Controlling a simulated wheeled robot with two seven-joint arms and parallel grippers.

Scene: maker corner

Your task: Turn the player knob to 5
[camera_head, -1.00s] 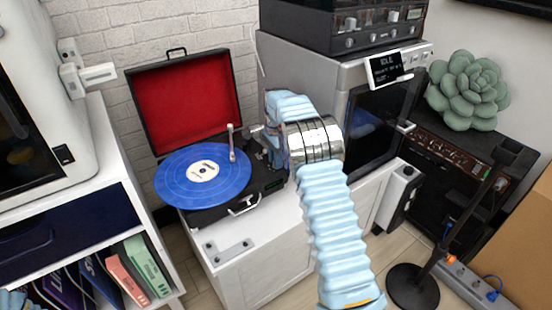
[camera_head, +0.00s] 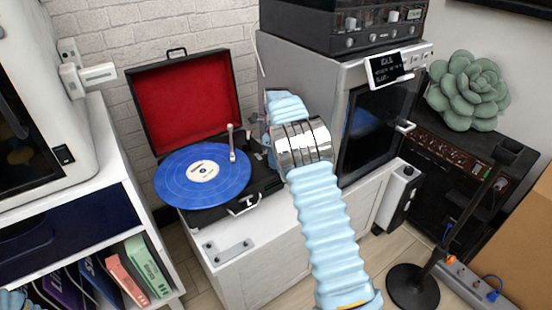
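The record player (camera_head: 202,213) is an open black case with a red-lined lid (camera_head: 186,105) and a blue record (camera_head: 180,178) on its platter. Its tonearm (camera_head: 232,145) stands at the platter's right. I cannot make out the player knob; the right part of the deck is partly hidden by my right arm. My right arm, in a light blue sleeve with a silver wrist, reaches over the right side of the player. My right gripper is almost wholly hidden behind this wrist, so its fingers and any contact do not show. My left gripper is out of view.
The player stands on a white cabinet (camera_head: 255,270). A silver machine with a small display (camera_head: 386,68) stands close to the right, with a black knobbed unit (camera_head: 350,25) on top. A small metal plate (camera_head: 228,250) lies in front of the player. A shelf unit (camera_head: 100,170) stands at left.

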